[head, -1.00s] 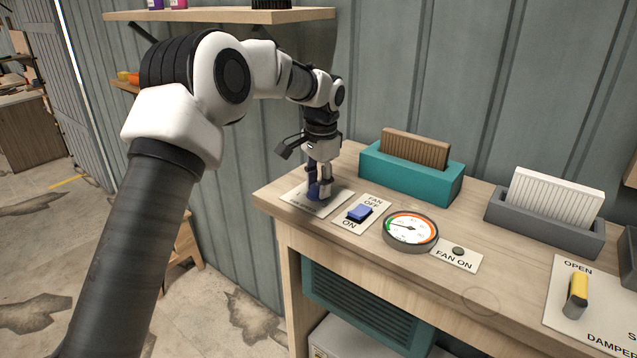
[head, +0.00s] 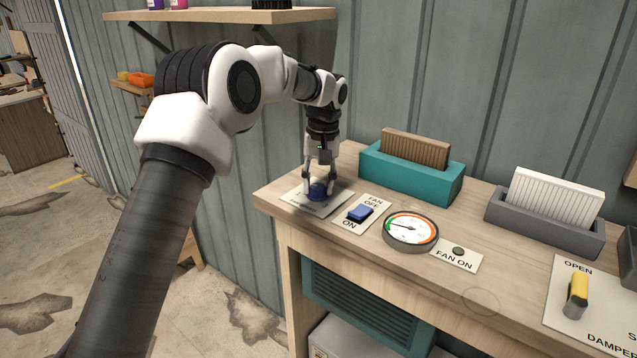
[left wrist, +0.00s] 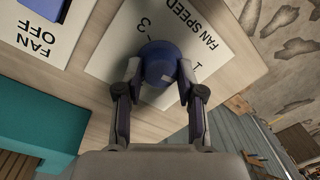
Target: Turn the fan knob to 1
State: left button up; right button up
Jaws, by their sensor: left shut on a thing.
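The blue round fan knob (head: 318,190) stands on a pale FAN SPEED plate (head: 289,199) at the left end of the bench. It also shows in the left wrist view (left wrist: 158,62), with a small pale mark on its lower right side. In that view the plate (left wrist: 112,55) carries a 1 to the right of the knob and a 3 to its upper left. My left gripper (head: 319,192) points down and is shut on the knob, one finger on each side. Part of the plate is hidden behind the fingers and knob. My right gripper is not in view.
Right of the plate are a blue fan switch (head: 360,213), a round gauge (head: 411,229) and a FAN ON plate (head: 447,259). Behind them stands a teal holder (head: 400,182) with a brown filter. A yellow damper handle (head: 577,292) is at the far right.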

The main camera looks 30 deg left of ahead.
aim_at(322, 185)
pick_arm(q)
jog(key=shift+f+n, duration=0.15)
jog(key=shift+n, duration=1.55)
jog(key=o, duration=1.1)
jog(key=shift+o, duration=0.2)
notch_tip(322, 185, up, 12)
jog(key=shift+w+d, duration=0.25)
jog(key=shift+w, duration=0.15)
